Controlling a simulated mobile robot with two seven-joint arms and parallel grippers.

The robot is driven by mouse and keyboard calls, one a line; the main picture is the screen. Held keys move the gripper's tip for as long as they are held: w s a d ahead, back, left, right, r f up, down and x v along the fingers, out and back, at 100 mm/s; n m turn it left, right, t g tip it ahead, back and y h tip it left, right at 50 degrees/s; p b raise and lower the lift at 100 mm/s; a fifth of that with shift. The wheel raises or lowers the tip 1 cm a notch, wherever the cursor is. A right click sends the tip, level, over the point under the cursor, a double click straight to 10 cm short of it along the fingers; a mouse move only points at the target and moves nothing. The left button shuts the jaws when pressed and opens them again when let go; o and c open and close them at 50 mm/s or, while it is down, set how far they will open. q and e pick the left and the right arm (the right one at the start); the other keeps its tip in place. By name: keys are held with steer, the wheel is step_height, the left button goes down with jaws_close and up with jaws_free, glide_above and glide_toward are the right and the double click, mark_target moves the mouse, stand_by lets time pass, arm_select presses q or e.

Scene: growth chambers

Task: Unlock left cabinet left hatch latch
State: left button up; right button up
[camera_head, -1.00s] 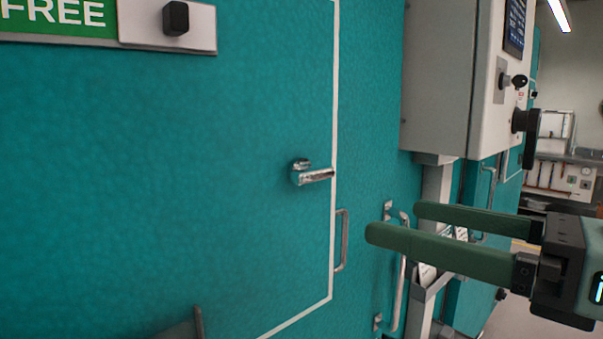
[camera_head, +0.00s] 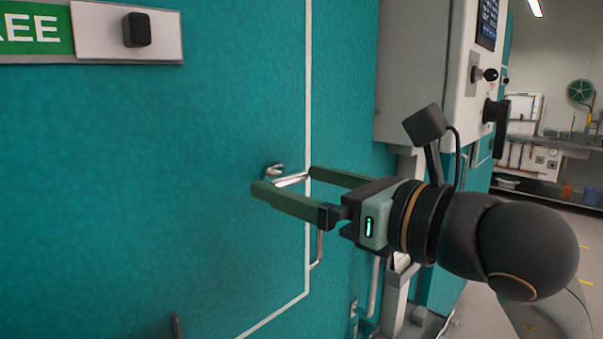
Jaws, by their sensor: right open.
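The teal hatch (camera_head: 180,190) fills the left of the head view, bounded by a pale seam line. A small chrome lever latch (camera_head: 276,170) sits on it near that seam, its arm pointing right. My right gripper (camera_head: 285,181) is at the latch with its two green fingers open. The near finger passes just below and in front of the latch, the far finger is to its right. The latch arm shows between the fingers; I cannot tell whether either touches it. My left gripper is not in view.
A vertical metal handle (camera_head: 320,248) stands below the latch, partly behind my gripper. A black knob (camera_head: 137,30) on a light plate is at upper left. A white control box (camera_head: 425,75) juts out at right. Open floor and a bench lie beyond.

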steer(key=shift+w+a, duration=0.1)
steer(key=shift+c, duration=0.2)
steer(key=c, duration=1.3)
